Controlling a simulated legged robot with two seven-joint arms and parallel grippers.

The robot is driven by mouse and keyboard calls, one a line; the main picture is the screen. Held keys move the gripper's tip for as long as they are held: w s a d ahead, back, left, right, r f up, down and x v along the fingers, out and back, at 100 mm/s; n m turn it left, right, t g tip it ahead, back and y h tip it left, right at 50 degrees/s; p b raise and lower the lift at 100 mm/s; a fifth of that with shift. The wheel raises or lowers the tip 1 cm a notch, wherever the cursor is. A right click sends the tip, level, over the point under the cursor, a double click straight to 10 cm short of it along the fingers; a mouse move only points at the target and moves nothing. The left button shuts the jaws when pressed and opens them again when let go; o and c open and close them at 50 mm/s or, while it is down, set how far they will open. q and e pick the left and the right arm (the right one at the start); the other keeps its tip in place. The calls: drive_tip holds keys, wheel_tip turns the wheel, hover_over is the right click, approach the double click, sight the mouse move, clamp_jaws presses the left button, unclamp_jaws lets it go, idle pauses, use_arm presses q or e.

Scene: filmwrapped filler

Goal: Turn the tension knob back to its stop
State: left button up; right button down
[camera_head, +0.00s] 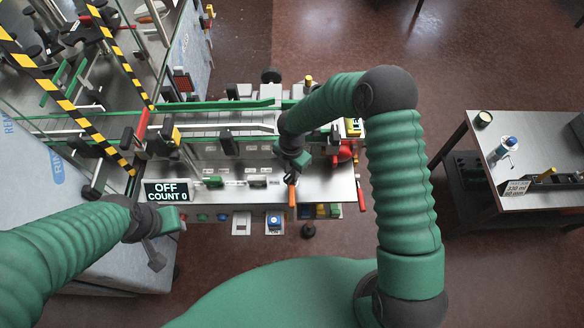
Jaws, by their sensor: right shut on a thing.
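My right arm reaches over the machine from the right and bends down. My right gripper (291,180) is dark and points down at the front of the metal deck (330,186). It is shut at the upper end of a slim orange piece (292,196), which sticks out toward the deck's front edge. I cannot tell whether this piece belongs to the tension knob; no knob marking is readable, and my gripper covers the spot. My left gripper (172,219) is at the deck's front left corner, apart from the right one; its jaws are not clear.
A sign (167,191) reads "OFF COUNT 0". A blue button (274,222) and a black round part (308,231) are at the machine's front. Red parts (345,152) stand right of my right gripper. A side table (545,140) stands at the right, with open floor between.

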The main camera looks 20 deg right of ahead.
drive_tip(key=n+p, duration=0.1)
drive_tip(key=n, duration=0.3)
drive_tip(key=shift+w+n+p, duration=0.1)
drive_tip(key=shift+n+p, duration=0.2)
drive_tip(key=shift+n, duration=0.1)
idle(0.5)
drive_tip(key=c, duration=1.3)
unclamp_jaws()
wheel_tip(320, 180, up, 17)
drive_tip(key=b, duration=0.3)
drive_tip(key=shift+f, duration=0.15)
drive_tip(key=shift+f, duration=0.1)
